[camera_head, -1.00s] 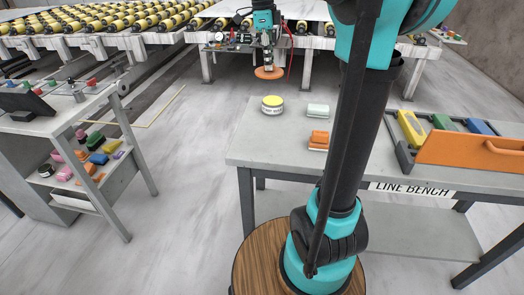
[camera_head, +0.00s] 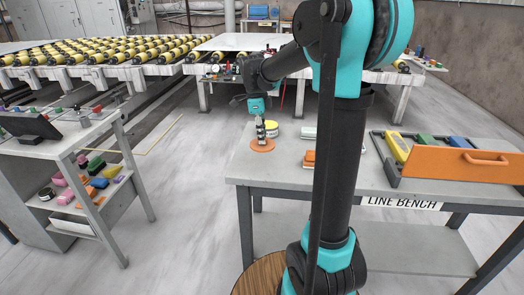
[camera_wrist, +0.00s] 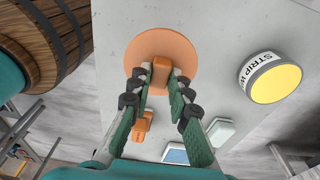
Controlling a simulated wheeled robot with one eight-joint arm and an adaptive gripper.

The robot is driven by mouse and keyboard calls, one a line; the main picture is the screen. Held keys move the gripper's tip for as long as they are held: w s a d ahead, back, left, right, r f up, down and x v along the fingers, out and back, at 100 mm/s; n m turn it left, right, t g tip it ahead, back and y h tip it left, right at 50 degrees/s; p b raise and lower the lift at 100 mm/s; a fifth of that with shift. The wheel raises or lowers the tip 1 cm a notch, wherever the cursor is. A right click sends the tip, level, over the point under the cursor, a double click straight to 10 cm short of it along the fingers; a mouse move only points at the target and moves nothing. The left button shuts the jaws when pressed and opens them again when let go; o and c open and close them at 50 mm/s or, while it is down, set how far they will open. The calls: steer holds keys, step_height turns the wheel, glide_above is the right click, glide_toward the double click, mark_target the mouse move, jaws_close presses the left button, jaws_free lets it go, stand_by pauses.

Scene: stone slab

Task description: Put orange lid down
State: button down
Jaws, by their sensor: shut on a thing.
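The orange lid (camera_head: 262,146) is a flat round disc with a block-shaped handle at its middle. It is at the left end of the grey line bench (camera_head: 300,174), close to or on the top; I cannot tell which. My gripper (camera_head: 261,138) is above it, pointing down. In the wrist view the lid (camera_wrist: 150,52) fills the upper middle, and my gripper (camera_wrist: 158,80) has its two fingers on either side of the orange handle, shut on it.
A yellow-topped round tin (camera_head: 271,129) stands just behind the lid; its label reads STRIP in the wrist view (camera_wrist: 262,72). An orange block (camera_head: 309,157) and a pale box (camera_head: 309,133) lie to the right. An orange-fronted tray (camera_head: 450,168) holds coloured items further right.

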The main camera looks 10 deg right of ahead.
steer(key=shift+f, duration=3.2)
steer(key=shift+f, duration=0.1)
steer(key=c, duration=1.4)
jaws_free()
steer(key=r, duration=0.4)
steer(key=a+r, duration=0.1)
steer(key=r, duration=0.7)
steer(key=shift+w+a+r, duration=0.1)
steer(key=shift+w+a, duration=0.05)
steer(key=shift+w, duration=0.1)
